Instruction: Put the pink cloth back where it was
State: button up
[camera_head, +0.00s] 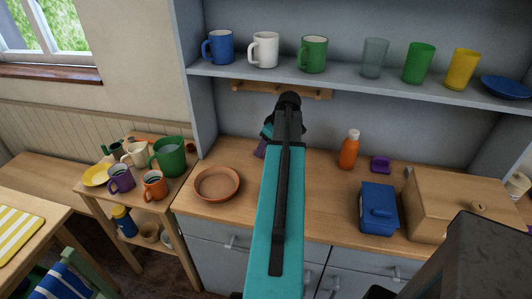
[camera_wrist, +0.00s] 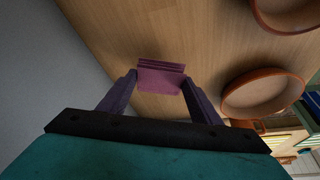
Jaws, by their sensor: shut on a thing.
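The pink cloth (camera_wrist: 161,82) shows in the wrist view as a small folded purplish-pink piece between my gripper's fingers. My gripper (camera_wrist: 160,76) is shut on it, with one finger at each side. The cloth is over the wooden counter (camera_wrist: 130,30); I cannot tell whether it touches the counter. In the head view my arm hides most of the gripper and the cloth. Only a small purple patch shows left of my arm there, and I cannot tell whether it is cloth or finger.
A terracotta bowl (camera_head: 217,183) stands left of my arm. An orange bottle (camera_head: 349,150), a purple item (camera_head: 380,165), a blue box (camera_head: 378,209) and a wooden box (camera_head: 460,204) stand to the right. A shelf (camera_head: 340,76) with mugs and glasses runs above.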

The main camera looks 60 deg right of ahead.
jog(key=shift+f+p, duration=0.7)
jog(key=shift+f, duration=1)
jog(key=shift+f, duration=0.15)
jog(key=o, duration=1)
jog(key=shift+c, duration=0.2)
jog(key=shift+r, duration=0.3)
jog(key=shift+b+v, duration=0.4)
jog(key=shift+v, duration=0.55)
jog(key=v, duration=0.2)
jog(key=shift+s+r+b, duration=0.2)
jog(key=shift+r+b, duration=0.05)
jog(key=shift+b, duration=0.15)
jog(key=s+b, duration=0.1)
jog(key=s, duration=0.3)
jog(key=s+b, duration=0.1)
jog(key=s, duration=0.3)
jog(key=s+a+b, duration=0.1)
jog(key=s, duration=0.3)
jog(key=shift+r, duration=0.15)
